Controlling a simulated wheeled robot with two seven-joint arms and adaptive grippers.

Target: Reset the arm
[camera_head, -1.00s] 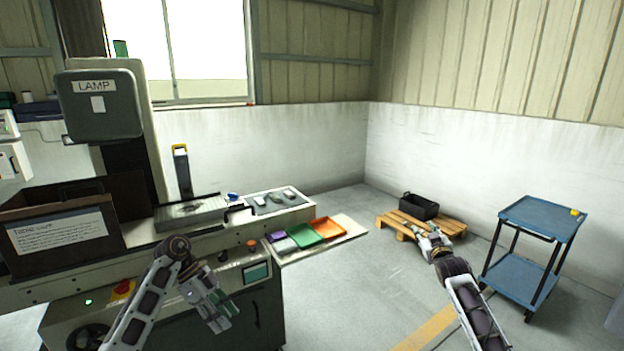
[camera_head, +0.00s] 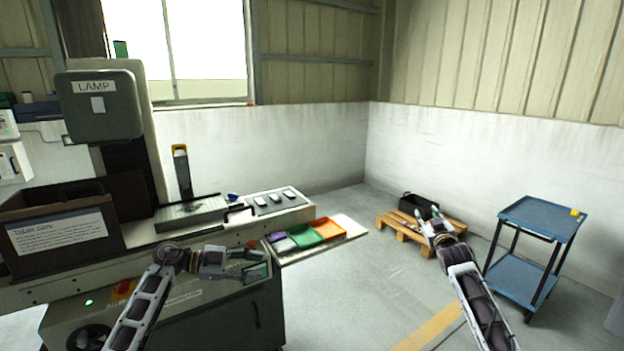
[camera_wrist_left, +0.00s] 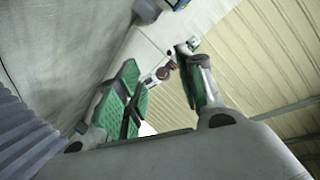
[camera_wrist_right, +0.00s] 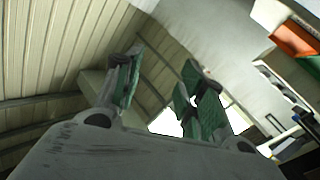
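My left gripper (camera_head: 256,262) is in front of the machine's control panel in the head view, pointing right. Its green-padded fingers stand apart with nothing between them in the left wrist view (camera_wrist_left: 165,95). My right gripper (camera_head: 427,222) is raised in front of the pallet and black bin in the head view. Its green-padded fingers stand apart and empty in the right wrist view (camera_wrist_right: 160,90).
The machine (camera_head: 200,320) fills the left side. Purple, green (camera_head: 307,238) and orange (camera_head: 328,229) trays sit on a shelf at its right end. A black bin (camera_head: 410,201) is on a wooden pallet (camera_head: 402,234). A blue cart (camera_head: 540,216) stands right. Floor between is clear.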

